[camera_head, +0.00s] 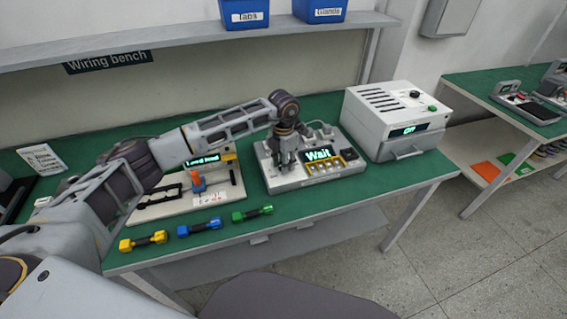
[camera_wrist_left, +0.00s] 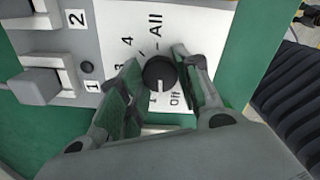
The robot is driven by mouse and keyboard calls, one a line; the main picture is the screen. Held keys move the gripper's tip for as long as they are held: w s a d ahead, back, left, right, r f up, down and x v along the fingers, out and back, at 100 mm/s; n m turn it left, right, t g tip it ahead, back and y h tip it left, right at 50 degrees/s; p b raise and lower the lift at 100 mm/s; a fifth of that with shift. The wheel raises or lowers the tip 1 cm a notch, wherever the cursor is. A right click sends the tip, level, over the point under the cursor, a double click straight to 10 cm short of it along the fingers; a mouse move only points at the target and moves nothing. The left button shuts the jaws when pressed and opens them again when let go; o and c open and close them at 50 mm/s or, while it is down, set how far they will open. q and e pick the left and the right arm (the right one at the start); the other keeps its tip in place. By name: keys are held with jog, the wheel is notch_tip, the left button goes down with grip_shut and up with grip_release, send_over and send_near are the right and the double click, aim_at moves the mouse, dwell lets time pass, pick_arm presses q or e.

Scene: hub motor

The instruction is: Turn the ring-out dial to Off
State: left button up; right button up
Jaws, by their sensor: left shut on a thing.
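The ring-out dial (camera_wrist_left: 160,74) is a round black knob on a white label plate marked with numbers, All and Off. A white mark on the knob's lower side points down, between the 1 and the Off label. My left gripper (camera_wrist_left: 157,80) has its two fingers on either side of the dial and is shut on it. In the head view, my left gripper (camera_head: 287,164) reaches down onto the left part of the grey tester (camera_head: 278,186), whose screen (camera_head: 319,153) reads Wait; the gripper hides the dial there. My right gripper is not in view.
A white box (camera_head: 378,128) with a lit display stands right of the tester. Left is a fixture board (camera_head: 145,213) with a Load lead display. Yellow (camera_head: 143,241), blue (camera_head: 199,227) and green (camera_head: 252,213) tools lie along the front edge of the green bench.

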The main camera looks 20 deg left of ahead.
pick_arm(q)
jog(key=n, duration=0.2)
jog(key=shift+n, duration=1.5)
jog(key=o, duration=1)
jog(key=shift+o, duration=0.2)
jog(key=shift+r, duration=0.65)
notch_tip(320, 180, up, 11)
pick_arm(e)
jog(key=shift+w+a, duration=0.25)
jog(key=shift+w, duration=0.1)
